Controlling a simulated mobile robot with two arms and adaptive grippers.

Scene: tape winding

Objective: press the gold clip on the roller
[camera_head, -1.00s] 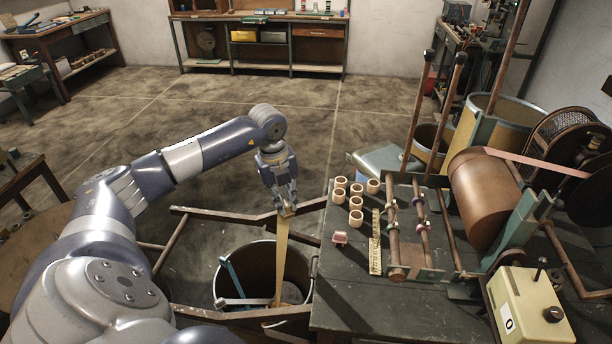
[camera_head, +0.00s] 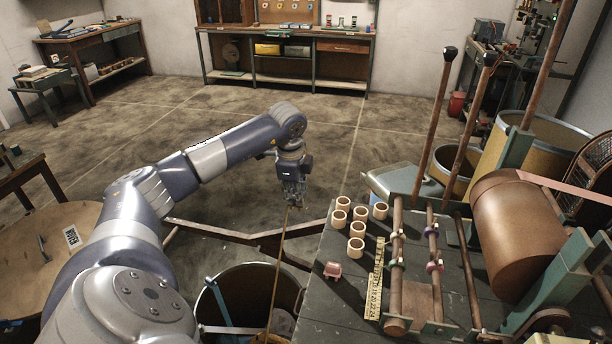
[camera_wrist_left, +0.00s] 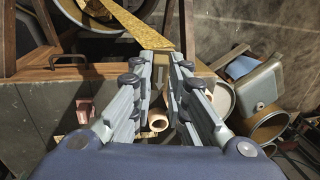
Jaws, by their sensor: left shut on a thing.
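My left gripper (camera_head: 293,205) is shut on the upper end of a long yellow strip (camera_head: 271,290), left of the workbench. The strip hangs into a drum and looks thin, nearly edge-on, in the head view. In the left wrist view the strip (camera_wrist_left: 137,27) runs from the fingertips (camera_wrist_left: 163,62) toward the upper left. A brown roller (camera_head: 515,232) with pink tape over its top is at the bench's right. Two thin rods (camera_head: 397,240) with small green and purple clips stand apart from the gripper. I cannot make out which clip is gold. My right gripper is not in view.
The workbench (camera_head: 335,310) holds several pale rings (camera_head: 358,229), a pink block (camera_head: 333,270) and a yellow numbered ruler (camera_head: 375,280). The open drum (camera_head: 205,305) stands below the gripper. Upright poles (camera_head: 432,130) rise behind the rods. Floor beyond the arm is clear.

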